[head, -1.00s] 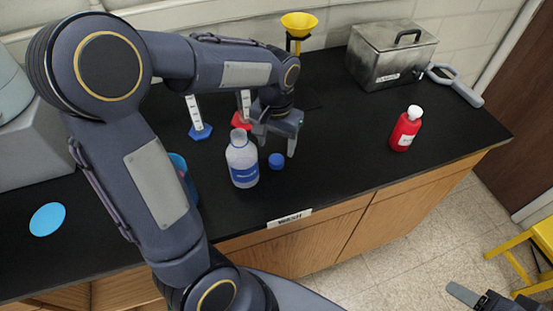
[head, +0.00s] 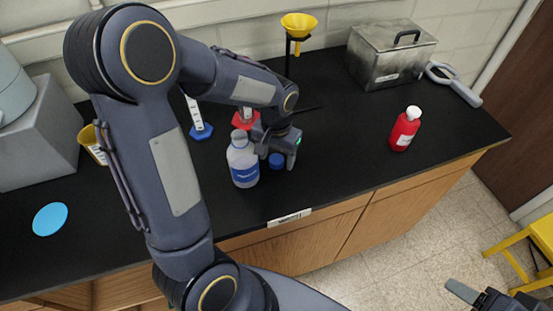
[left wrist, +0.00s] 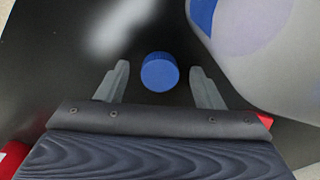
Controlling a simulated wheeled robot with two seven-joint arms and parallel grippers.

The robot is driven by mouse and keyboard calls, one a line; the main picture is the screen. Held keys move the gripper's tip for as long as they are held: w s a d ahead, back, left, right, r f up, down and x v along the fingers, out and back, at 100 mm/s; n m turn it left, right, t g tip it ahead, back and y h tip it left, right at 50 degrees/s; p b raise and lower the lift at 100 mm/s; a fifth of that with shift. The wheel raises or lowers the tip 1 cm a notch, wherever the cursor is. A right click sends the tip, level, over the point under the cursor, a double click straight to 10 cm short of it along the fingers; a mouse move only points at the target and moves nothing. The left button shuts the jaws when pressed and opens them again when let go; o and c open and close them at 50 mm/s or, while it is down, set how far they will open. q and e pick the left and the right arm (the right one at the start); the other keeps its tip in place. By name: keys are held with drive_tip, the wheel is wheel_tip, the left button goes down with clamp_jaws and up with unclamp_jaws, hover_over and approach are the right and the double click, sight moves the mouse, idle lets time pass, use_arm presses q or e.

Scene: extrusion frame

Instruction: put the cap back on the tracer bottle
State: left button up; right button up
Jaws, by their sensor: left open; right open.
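The blue cap (head: 277,160) lies on the black counter just right of the bottle. The tracer bottle (head: 243,163), whitish and clear with a blue label, stands upright with its neck uncapped. My left gripper (head: 276,162) is open and low over the cap. In the left wrist view the cap (left wrist: 160,72) sits between and slightly beyond the open fingertips (left wrist: 159,80), with a gap on each side. The bottle (left wrist: 255,45) fills the upper right of that view. My right gripper (head: 472,297) is at the bottom right, off the counter, open and empty.
A red bottle with a white cap (head: 404,130) stands to the right on the counter (head: 340,170). Behind are a metal box (head: 390,57), a yellow funnel on a stand (head: 298,26) and cylinders with blue (head: 201,132) and red bases. A blue disc (head: 50,219) lies at left.

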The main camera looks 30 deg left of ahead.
use_arm(q)
drive_tip(key=c, duration=1.1)
drive_tip(key=shift+o, duration=0.2)
drive_tip(key=shift+r, duration=0.1)
drive_tip(key=shift+r, duration=0.55)
drive_tip(key=d+r+b, duration=0.2)
drive_tip(key=d+r, duration=0.9)
drive_tip(key=d, duration=0.3)
drive_tip(key=shift+s+r, duration=0.35)
drive_tip(key=shift+s, duration=0.05)
